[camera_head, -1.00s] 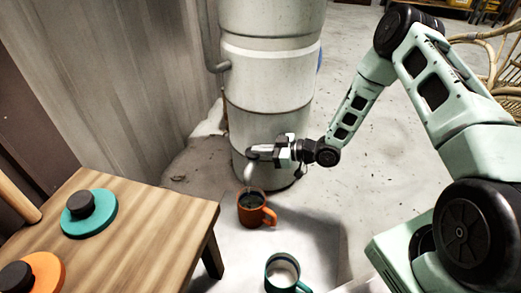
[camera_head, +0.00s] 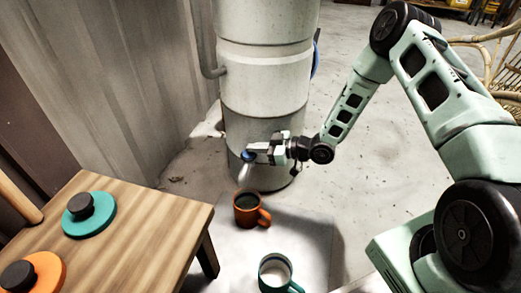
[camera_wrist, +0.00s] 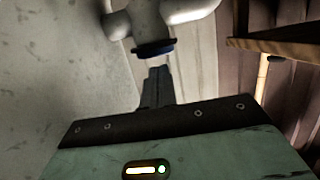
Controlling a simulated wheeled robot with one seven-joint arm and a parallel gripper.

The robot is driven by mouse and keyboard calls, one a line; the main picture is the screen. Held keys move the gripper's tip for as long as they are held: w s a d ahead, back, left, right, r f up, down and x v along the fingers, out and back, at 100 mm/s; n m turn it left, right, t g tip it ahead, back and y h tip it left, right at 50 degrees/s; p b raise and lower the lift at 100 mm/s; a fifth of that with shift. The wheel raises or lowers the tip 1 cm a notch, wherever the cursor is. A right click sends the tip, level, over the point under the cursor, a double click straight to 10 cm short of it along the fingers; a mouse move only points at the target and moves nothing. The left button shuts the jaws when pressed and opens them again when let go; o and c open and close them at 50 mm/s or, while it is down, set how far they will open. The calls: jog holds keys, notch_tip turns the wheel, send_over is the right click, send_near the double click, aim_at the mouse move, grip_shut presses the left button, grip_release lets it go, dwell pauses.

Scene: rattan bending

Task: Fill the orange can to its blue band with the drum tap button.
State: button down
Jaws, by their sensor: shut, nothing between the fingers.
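The orange can (camera_head: 247,212) stands upright on the pale floor patch below the drum (camera_head: 262,70), its handle to the right. Its inside looks dark; the blue band and liquid level cannot be made out. The pale tap spout (camera_head: 244,173) points down above the can; no clear stream shows below it. The blue tap button (camera_head: 248,156) is beside my gripper tips; it also shows in the wrist view (camera_wrist: 153,48). My gripper (camera_head: 258,149) is shut and empty. In the wrist view, its fingertips (camera_wrist: 158,70) sit just below the button with a small apparent gap.
A teal can (camera_head: 274,272) with pale contents stands in front of the orange can. A wooden table (camera_head: 150,225) at left bears a teal disc (camera_head: 90,215) and an orange disc (camera_head: 40,272) with black knobs. A rattan chair (camera_head: 495,55) is at back right.

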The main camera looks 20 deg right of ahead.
jog(key=r+p+v, duration=0.1)
jog(key=p+v, duration=0.3)
jog(key=v, duration=0.6)
jog(key=shift+w+r, duration=0.2)
